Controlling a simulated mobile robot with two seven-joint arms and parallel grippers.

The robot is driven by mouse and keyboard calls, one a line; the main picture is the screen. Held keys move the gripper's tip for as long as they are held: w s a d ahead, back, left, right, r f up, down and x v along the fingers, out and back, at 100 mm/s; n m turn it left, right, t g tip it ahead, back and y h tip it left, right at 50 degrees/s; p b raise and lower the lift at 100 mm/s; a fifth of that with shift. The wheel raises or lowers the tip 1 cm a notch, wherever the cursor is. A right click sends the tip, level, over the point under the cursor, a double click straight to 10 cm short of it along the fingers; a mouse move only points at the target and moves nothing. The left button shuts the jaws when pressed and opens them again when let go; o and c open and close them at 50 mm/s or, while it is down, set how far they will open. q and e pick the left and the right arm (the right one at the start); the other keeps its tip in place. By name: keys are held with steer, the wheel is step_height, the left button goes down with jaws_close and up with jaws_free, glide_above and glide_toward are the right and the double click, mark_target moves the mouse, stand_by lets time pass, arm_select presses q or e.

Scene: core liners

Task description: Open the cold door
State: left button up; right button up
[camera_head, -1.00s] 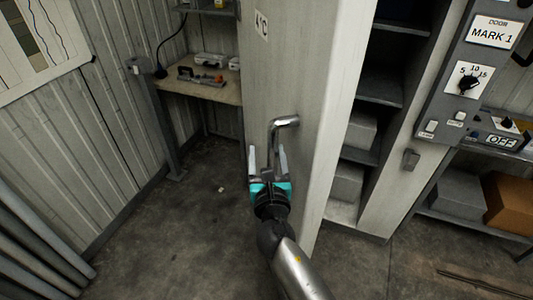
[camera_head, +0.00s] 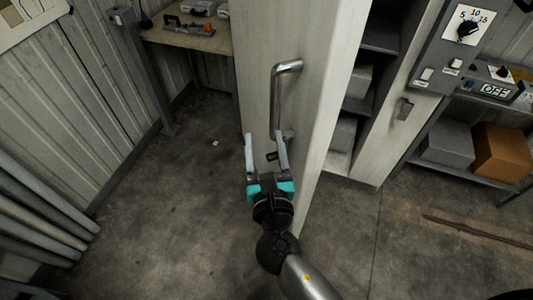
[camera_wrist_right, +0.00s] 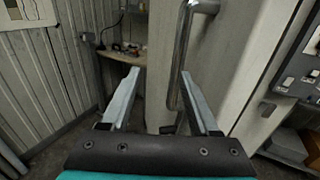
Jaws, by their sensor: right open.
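The cold door (camera_head: 315,110) is a thick pale panel standing ajar, with its broad edge facing me and shelves visible past it. Its metal bar handle (camera_head: 275,95) is upright on the door's left face. My right gripper (camera_head: 264,140) is open at the handle's lower end, its right finger overlapping the bar in the head view. In the right wrist view the handle (camera_wrist_right: 182,55) runs down between the spread fingers (camera_wrist_right: 158,78), closer to the right one. Whether a finger touches it I cannot tell. My left gripper is not in view.
Inside the opening are dark shelves with grey boxes (camera_head: 341,133). A control panel (camera_head: 452,45) with a dial stands to the right, above a shelf with a grey box (camera_head: 447,143) and a brown box (camera_head: 502,152). A workbench (camera_head: 190,38) is at the back left. The floor (camera_head: 185,200) left of the door is clear.

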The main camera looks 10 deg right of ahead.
steer(key=shift+s, duration=1.7)
steer(key=s+d+f+m+g+b, duration=0.2)
steer(key=f+m+g+b, duration=0.15)
steer(key=f, duration=0.85)
steer(key=s+d+f+m+g+b, duration=0.1)
steer(key=s+f+m+g+b, duration=0.2)
steer(key=f, duration=1)
steer(key=s+d+f+m+g+b, duration=0.2)
steer(key=f+m, duration=0.3)
steer(key=f, duration=0.7)
steer(key=s+d+f+m+g+b, duration=0.4)
steer(key=s+d+f+m, duration=0.1)
steer(key=s+f+m, duration=0.6)
steer(key=s+d+f+m+g+b, duration=0.4)
steer(key=s+f+m, duration=0.7)
steer(key=s+f, duration=0.3)
steer(key=shift+s+d+f+b, duration=0.4)
steer(key=shift+d+f+b, duration=0.1)
steer(key=shift+f, duration=0.25)
steer(key=shift+g, duration=0.25)
